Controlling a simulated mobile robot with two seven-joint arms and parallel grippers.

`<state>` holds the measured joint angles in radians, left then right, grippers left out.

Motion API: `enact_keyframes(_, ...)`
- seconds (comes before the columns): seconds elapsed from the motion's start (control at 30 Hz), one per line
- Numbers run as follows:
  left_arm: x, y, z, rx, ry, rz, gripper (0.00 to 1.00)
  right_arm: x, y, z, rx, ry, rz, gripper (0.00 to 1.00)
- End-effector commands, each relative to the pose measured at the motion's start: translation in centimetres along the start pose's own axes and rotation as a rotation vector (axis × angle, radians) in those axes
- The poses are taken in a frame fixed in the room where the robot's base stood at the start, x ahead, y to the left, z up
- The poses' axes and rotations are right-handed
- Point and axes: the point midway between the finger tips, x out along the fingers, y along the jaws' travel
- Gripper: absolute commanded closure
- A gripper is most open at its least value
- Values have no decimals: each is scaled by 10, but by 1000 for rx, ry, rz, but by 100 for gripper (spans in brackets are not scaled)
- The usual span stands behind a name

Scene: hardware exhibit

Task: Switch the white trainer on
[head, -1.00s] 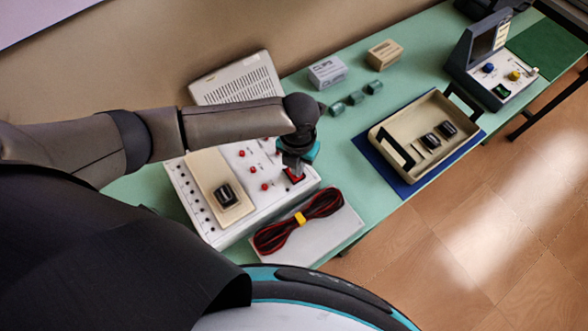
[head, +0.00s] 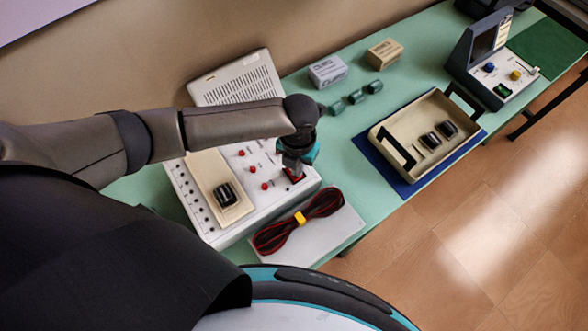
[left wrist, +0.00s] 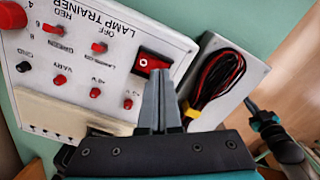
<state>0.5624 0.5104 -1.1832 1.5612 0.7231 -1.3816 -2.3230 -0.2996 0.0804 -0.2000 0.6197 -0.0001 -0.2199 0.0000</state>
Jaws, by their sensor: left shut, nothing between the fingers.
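The white trainer (head: 232,229) lies on the green bench, with red knobs, a row of black sockets and a beige panel on its face. The left wrist view shows it upside down, lettered "LAMP TRAINER" (left wrist: 100,18). Its red rocker switch (left wrist: 152,62) sits in a black frame near one corner. My left gripper (head: 293,170) is shut and empty, pointing down over that switch and partly hiding it in the head view. In the left wrist view the closed fingertips (left wrist: 160,72) overlap the switch's edge; contact cannot be told. A dark and teal part, seemingly my right gripper (left wrist: 254,106), shows at the right.
A red and black cable bundle (head: 285,233) lies on a grey-white box beside the trainer. A beige tray (head: 386,125) on a blue mat, small green blocks (head: 356,97), two small boxes and another instrument (head: 490,75) stand farther along the bench.

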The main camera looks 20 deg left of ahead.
Motion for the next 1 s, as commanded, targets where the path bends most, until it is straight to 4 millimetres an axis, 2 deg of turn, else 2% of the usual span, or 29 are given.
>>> enact_keyframes(0.77,12,0,0,0,-1,0,100,9,0,1,0,0,0,100)
enact_keyframes(1.0,6,0,0,0,0,0,100,2,0,0,0,-1,0,100)
